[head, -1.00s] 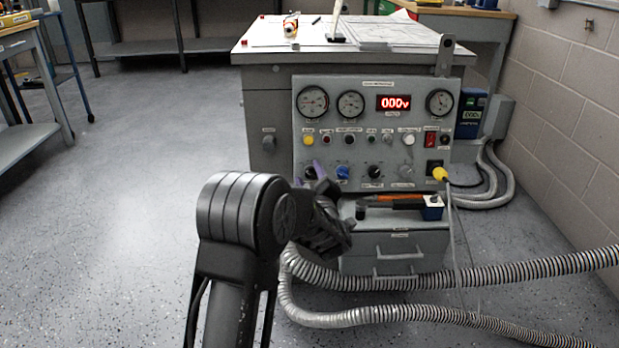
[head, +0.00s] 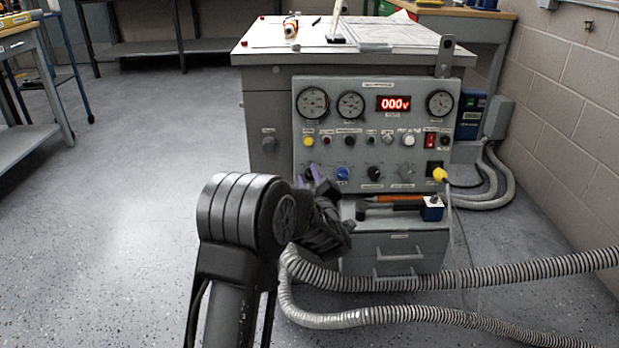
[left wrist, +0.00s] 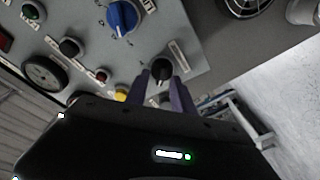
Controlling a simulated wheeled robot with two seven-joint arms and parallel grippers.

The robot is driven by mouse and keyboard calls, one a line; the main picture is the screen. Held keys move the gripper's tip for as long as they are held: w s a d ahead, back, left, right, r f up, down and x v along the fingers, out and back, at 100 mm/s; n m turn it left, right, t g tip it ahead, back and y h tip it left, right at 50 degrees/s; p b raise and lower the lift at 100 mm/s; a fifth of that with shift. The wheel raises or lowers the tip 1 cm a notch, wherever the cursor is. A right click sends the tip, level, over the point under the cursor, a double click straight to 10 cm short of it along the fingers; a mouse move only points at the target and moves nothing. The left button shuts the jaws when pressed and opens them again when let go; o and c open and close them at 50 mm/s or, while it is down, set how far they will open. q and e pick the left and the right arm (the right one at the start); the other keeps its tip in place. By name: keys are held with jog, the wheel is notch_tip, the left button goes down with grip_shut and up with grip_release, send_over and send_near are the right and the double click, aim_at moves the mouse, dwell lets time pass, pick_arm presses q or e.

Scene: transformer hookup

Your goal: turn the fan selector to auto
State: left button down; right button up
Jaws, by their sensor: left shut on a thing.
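A black selector knob (head: 311,172) sits at the left end of the lower knob row on the grey control panel (head: 440,115). My left gripper (head: 312,178) reaches it from below, and its purple fingers partly cover it in the head view. In the left wrist view the black knob (left wrist: 160,69) stands between the two fingers of my left gripper (left wrist: 161,80), which is shut on it. Its pointer direction is hard to tell, and the label beside it is too small to read. My right gripper is not in view.
A blue knob (head: 342,173) is right beside the held knob, with a black knob (head: 374,172) further right. A yellow plug (head: 440,175) is at the panel's right. A grey drawer box (head: 372,255) stands below, and ribbed hoses (head: 480,272) lie on the floor.

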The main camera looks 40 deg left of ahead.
pick_arm(q)
jog(key=shift+m, duration=0.4)
jog(key=m+t+p, duration=0.1)
jog(key=m, duration=0.3)
jog(key=shift+h, duration=0.3)
jog(key=shift+w+d+m+t+h+p, duration=0.1)
jog(key=shift+m+t+h+p, duration=0.3)
jog(key=shift+m, duration=1)
jog(key=shift+m+t+h+p, duration=0.2)
jog(key=shift+m+t+p, duration=0.3)
jog(key=shift+m, duration=0.9)
jog(key=c, duration=1.1)
grip_release()
